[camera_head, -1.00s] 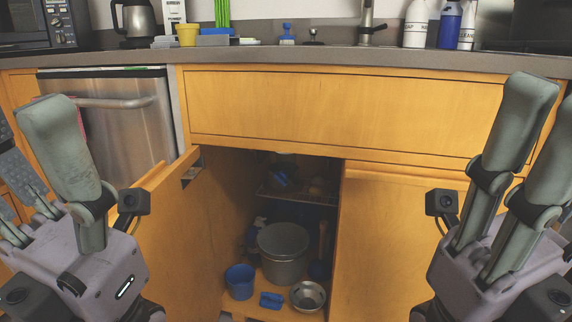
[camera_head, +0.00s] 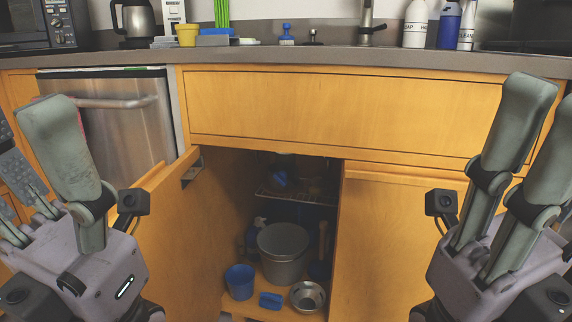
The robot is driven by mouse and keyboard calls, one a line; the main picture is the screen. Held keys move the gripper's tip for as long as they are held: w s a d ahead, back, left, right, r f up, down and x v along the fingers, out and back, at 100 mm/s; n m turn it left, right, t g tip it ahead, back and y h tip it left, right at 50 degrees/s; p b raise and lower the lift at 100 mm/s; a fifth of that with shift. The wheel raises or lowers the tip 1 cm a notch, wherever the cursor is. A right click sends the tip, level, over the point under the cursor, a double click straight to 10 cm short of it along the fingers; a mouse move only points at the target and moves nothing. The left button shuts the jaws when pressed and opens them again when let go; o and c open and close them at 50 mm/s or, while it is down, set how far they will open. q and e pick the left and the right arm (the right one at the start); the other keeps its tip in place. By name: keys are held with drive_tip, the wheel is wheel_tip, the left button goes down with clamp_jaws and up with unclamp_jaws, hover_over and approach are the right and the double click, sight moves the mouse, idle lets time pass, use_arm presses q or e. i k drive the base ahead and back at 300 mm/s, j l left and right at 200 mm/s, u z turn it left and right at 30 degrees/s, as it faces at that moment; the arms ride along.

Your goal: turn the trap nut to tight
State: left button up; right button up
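The sink cabinet stands open on its left side, with its left door (camera_head: 165,235) swung out and its right door (camera_head: 400,240) closed. In the dark upper part of the opening, a small blue piece (camera_head: 279,179) shows; it may be the trap nut, but shadow hides its shape and the pipes around it. My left gripper (camera_head: 45,160) is raised at the left edge, outside the cabinet, apart from everything. My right gripper (camera_head: 535,135) is raised at the right edge, its fingers apart and nothing between them. The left gripper's fingers are partly cut off by the frame.
Inside the cabinet stand a grey bucket (camera_head: 283,252), a blue cup (camera_head: 240,282), a blue sponge-like block (camera_head: 270,300) and a metal bowl (camera_head: 307,296). A wire rack (camera_head: 295,197) spans the opening above the bucket. The counter edge (camera_head: 300,62) runs above.

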sight(281, 176)
drive_tip(key=i+z, duration=0.2)
drive_tip(key=z, duration=0.3)
drive_tip(key=i+z, duration=0.15)
drive_tip(key=z, duration=0.3)
